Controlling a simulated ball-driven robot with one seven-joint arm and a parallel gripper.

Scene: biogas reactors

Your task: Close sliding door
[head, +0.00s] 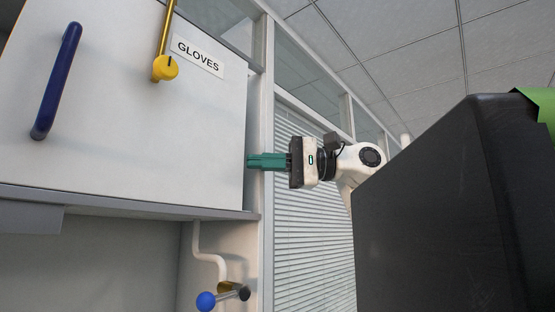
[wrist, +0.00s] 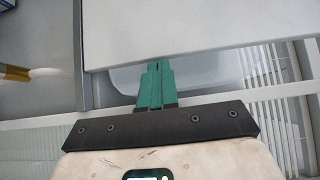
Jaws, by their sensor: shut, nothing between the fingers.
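A large white door panel (head: 110,125) with a blue bar handle (head: 57,80) fills the left of the head view. I take it to be the sliding door. It carries a "GLOVES" label (head: 197,56). My gripper (head: 252,161) has teal fingers pressed together and empty, and points left at the panel's right edge. In the wrist view the fingertips (wrist: 157,66) lie just at the lower edge of a white panel (wrist: 200,25), probably the same door. I cannot tell whether they touch it. The door's track is not clearly visible.
A yellow rod with a round knob (head: 165,68) hangs in front of the panel. Below are a grey ledge (head: 130,204), a white pipe (head: 203,250) and a blue-knobbed valve (head: 206,301). A glazed partition with blinds (head: 310,245) stands behind my arm.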

